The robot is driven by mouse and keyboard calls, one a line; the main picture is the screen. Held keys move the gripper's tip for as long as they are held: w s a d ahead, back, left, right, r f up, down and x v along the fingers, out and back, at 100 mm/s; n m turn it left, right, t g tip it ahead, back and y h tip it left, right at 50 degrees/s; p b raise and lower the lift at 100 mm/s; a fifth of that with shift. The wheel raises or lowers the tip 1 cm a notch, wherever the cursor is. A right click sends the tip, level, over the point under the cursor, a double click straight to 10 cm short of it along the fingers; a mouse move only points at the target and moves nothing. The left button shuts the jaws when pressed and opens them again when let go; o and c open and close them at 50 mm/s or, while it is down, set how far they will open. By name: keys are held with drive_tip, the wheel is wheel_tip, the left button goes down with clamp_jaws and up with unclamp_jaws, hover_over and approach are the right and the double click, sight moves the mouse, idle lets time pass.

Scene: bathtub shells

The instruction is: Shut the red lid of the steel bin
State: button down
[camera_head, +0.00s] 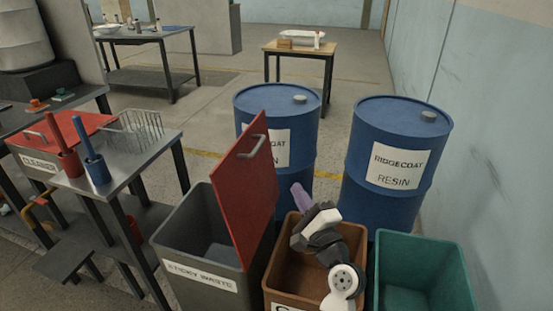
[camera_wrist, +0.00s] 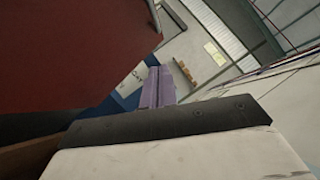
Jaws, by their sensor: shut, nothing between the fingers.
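The steel bin (camera_head: 200,287) stands at the lower middle of the head view, grey and labelled, with its opening uncovered. Its red lid (camera_head: 243,190) stands up, hinged along the bin's right side, with a metal handle (camera_head: 252,147) near its top. My gripper (camera_head: 300,194) has purple fingers, shut and empty. It is to the right of the lid, above the brown bin, and looks apart from the lid. In the wrist view the lid (camera_wrist: 75,50) fills the upper left, left of my shut fingers (camera_wrist: 158,86).
A brown bin (camera_head: 283,262) is under my arm and a green bin (camera_head: 420,275) stands to its right. Two blue drums (camera_head: 277,115) (camera_head: 402,150) stand behind. A steel table (camera_head: 120,165) with a wire basket (camera_head: 140,130) and two containers is left of the steel bin.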

drive_tip(key=w+a+r+p, duration=0.4)
drive_tip(key=w+a, duration=0.3)
drive_tip(key=w, duration=0.2)
drive_tip(key=shift+w+r, duration=0.2)
drive_tip(key=shift+r, duration=0.1)
drive_tip(key=shift+a, duration=0.1)
